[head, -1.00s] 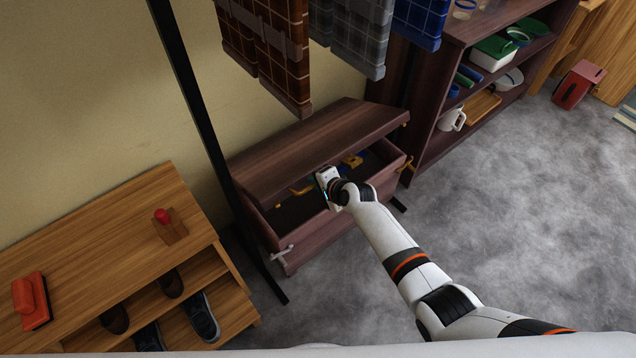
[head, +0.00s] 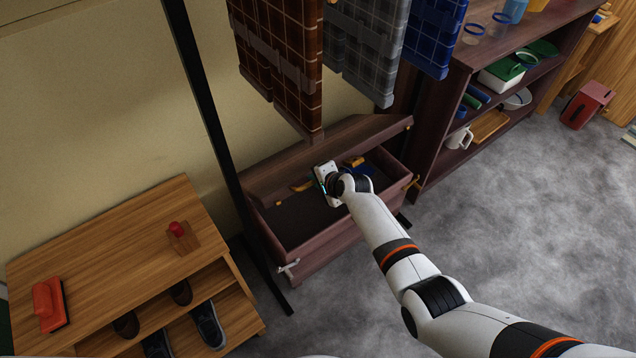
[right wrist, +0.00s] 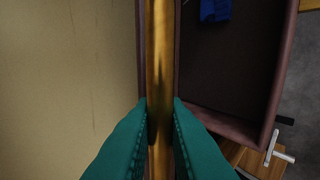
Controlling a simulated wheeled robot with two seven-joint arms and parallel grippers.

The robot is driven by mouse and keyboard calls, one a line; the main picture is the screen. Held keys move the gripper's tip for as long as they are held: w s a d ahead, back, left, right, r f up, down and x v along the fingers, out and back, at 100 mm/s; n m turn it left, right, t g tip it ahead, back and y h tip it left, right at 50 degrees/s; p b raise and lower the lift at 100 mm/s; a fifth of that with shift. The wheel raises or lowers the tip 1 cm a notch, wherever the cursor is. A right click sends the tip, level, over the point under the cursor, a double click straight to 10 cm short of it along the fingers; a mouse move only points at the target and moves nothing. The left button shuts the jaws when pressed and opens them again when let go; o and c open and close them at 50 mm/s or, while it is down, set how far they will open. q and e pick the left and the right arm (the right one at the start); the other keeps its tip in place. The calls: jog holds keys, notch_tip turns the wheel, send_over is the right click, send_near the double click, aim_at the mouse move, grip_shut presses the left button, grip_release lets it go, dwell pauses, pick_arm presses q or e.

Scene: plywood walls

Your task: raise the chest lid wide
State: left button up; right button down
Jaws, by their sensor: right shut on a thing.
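The dark brown chest (head: 325,238) stands against the wall with its lid (head: 300,150) tilted up and its inside open to view. My right gripper (head: 322,182) is at the lid's front edge, over the chest opening. In the right wrist view its teal fingers (right wrist: 159,125) are shut on a brass handle bar (right wrist: 160,50), one finger on each side. The gripper hides part of the handle and lid edge in the head view. A blue item (right wrist: 214,10) lies inside the chest. My left gripper is not in view.
Checked cloths (head: 290,60) hang just above the lid. A black upright post (head: 205,90) stands left of the chest. A wooden shoe bench (head: 120,255) is at left, a dark shelf (head: 440,130) at right. Grey floor (head: 500,220) is clear in front.

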jog(key=shift+w+r, duration=0.3)
jog(key=shift+r, duration=0.1)
jog(key=c, duration=1.6)
grip_release()
jog(key=shift+c, duration=0.2)
jog(key=shift+o, duration=0.5)
jog(key=shift+s+f, duration=0.1)
jog(key=shift+f, duration=0.05)
jog(key=shift+s, duration=0.2)
jog(key=p+v, duration=0.4)
jog(key=v, duration=0.7)
jog(key=shift+s+d+r, duration=0.15)
jog(key=shift+d+r, duration=0.1)
